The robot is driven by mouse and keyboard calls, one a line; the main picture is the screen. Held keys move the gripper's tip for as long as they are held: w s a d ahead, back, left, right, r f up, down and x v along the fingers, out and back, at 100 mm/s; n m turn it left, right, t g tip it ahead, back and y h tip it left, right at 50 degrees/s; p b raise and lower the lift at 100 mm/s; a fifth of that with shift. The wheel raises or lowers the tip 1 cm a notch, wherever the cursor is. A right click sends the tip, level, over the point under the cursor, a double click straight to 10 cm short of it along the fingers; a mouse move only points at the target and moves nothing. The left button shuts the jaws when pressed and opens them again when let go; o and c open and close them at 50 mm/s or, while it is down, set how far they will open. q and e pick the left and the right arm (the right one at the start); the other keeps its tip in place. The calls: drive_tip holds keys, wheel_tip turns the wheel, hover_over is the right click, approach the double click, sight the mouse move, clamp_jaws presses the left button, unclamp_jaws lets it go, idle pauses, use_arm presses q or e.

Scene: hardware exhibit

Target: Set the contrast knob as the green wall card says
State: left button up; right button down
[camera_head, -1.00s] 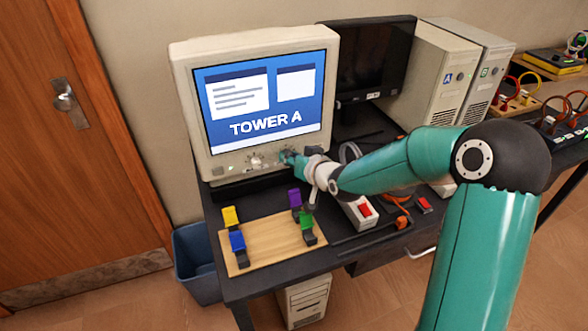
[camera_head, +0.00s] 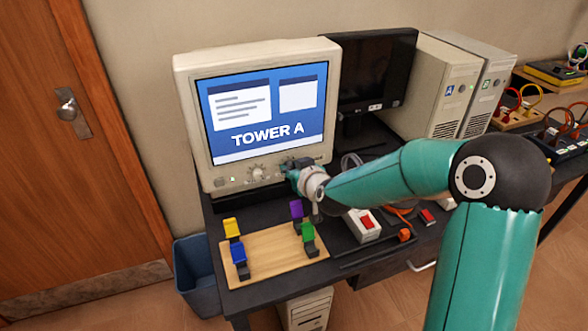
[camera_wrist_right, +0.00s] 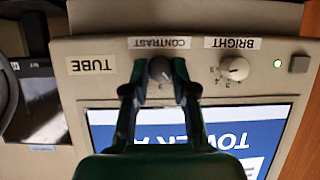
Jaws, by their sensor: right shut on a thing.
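The contrast knob (camera_wrist_right: 160,70) is a dark grey dial under the CONTRAST label (camera_wrist_right: 159,43) on the beige tube monitor (camera_head: 184,110). My right gripper (camera_wrist_right: 160,88) is shut on the knob, one finger on each side, in the upside-down wrist view. In the head view the right gripper (camera_head: 289,167) is at the monitor's lower right front and hides the knob. The knob's pointer setting is too small to read. The screen (camera_head: 268,105) shows TOWER A. The green wall card and my left gripper are not in view.
The bright knob (camera_wrist_right: 235,68) and a green-lit button (camera_wrist_right: 298,64) sit beside it. A wooden board (camera_head: 272,256) with coloured clips lies before the monitor. A white box with a red switch (camera_head: 361,226) and beige towers (camera_head: 437,85) stand to the right.

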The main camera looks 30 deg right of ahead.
drive_tip(key=c, duration=0.9)
unclamp_jaws()
drive_tip(key=shift+f, duration=0.1)
drive_tip(key=shift+c, duration=0.2)
drive_tip(key=shift+s+r, duration=0.2)
drive_tip(key=v, duration=1.1)
drive_tip(key=shift+s, duration=0.2)
drive_tip(key=shift+s, duration=0.1)
